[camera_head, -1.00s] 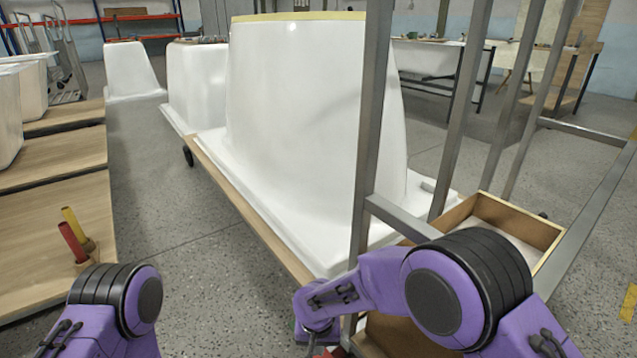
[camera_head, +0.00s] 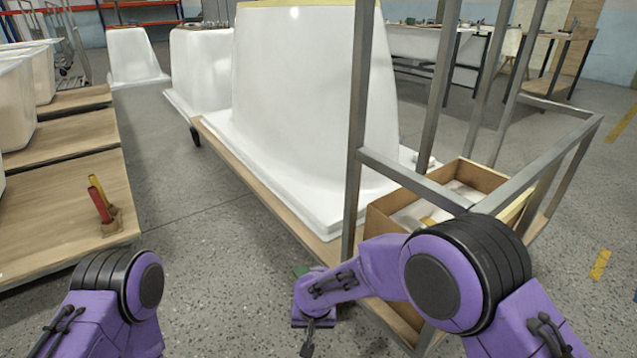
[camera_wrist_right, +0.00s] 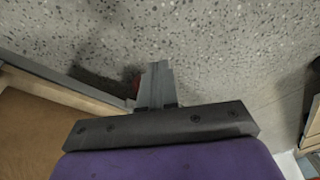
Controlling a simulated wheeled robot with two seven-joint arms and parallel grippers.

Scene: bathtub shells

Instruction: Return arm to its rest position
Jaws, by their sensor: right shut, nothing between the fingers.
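My right arm, purple and black, reaches in from the lower right of the head view. Its bent wrist points down, with the right gripper (camera_head: 308,344) small at the bottom edge, beside the metal cart. In the right wrist view the right gripper (camera_wrist_right: 157,82) is shut, its fingers together with nothing between them, above speckled floor. Only a purple part of my left arm (camera_head: 115,305) shows at the lower left; the left gripper is out of view.
A metal-framed cart (camera_head: 357,140) holding a wooden box (camera_head: 485,178) stands close to my right arm. White tub shells (camera_head: 290,110) stand on a wooden base behind. A wooden platform (camera_head: 70,205) with red and yellow handles (camera_head: 98,200) is at left. Grey floor (camera_head: 190,240) lies between.

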